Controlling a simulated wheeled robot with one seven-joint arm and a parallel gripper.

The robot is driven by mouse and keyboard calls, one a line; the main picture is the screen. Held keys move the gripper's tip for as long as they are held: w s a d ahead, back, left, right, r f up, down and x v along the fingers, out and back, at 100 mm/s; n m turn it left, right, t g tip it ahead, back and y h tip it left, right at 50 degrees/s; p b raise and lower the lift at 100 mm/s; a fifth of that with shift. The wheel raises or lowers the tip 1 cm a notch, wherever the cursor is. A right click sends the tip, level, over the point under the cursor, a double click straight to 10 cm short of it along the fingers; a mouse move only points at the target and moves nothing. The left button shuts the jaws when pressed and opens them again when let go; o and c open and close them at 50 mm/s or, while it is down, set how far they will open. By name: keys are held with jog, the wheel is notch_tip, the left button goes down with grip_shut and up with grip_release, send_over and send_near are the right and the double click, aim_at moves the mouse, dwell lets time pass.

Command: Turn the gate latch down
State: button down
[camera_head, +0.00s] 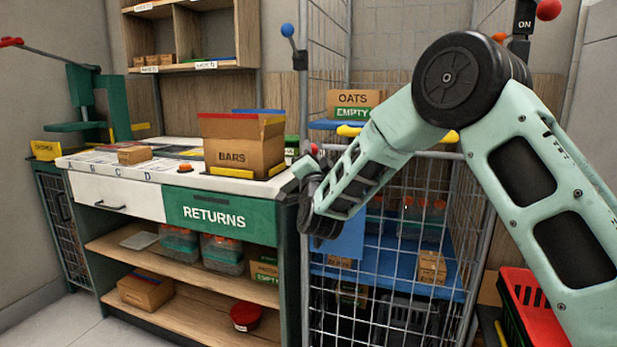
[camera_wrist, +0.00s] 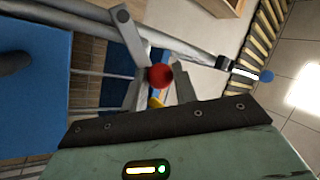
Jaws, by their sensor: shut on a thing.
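The gate latch is a grey lever (camera_wrist: 130,35) with a red ball knob (camera_wrist: 160,76) at its end in the wrist view. The red knob also shows in the head view (camera_head: 314,148) at the cage's front left post. My gripper (camera_wrist: 161,82) is shut on the latch, with the red knob between its fingers. In the head view my gripper (camera_head: 303,172) is at the post, between the bench and the cage, and the lever is mostly hidden there. A small yellow part (camera_wrist: 156,102) shows below the knob in the wrist view.
The wire cage (camera_head: 400,270) holds blue shelves with boxes and jars. The returns bench (camera_head: 220,215) stands close on the left, with a BARS box (camera_head: 232,155) on top. A blue ball lever (camera_head: 287,30) is above on the post. A red crate (camera_head: 530,310) stands at lower right.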

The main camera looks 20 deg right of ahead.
jog(key=f+m+h+b, duration=0.1)
jog(key=m+h+b, duration=0.2)
jog(key=b, duration=0.3)
jog(key=f+m+g+h+b, duration=0.1)
jog(key=f+m+h+b, duration=0.1)
jog(key=m+b, duration=0.4)
jog(key=d+f+m+g+h+b, duration=0.1)
jog(key=f+m+h+b, duration=0.1)
jog(key=m+h+b, duration=0.2)
jog(key=shift+s+m+h+b, duration=0.3)
jog(key=shift+m+h+b, duration=0.1)
jog(key=shift+b, duration=0.5)
jog(key=shift+m+g, duration=0.3)
jog(key=c, duration=1.1)
grip_release()
jog(key=p+v, duration=0.1)
jog(key=v, duration=1.6)
jog(key=shift+f, duration=0.2)
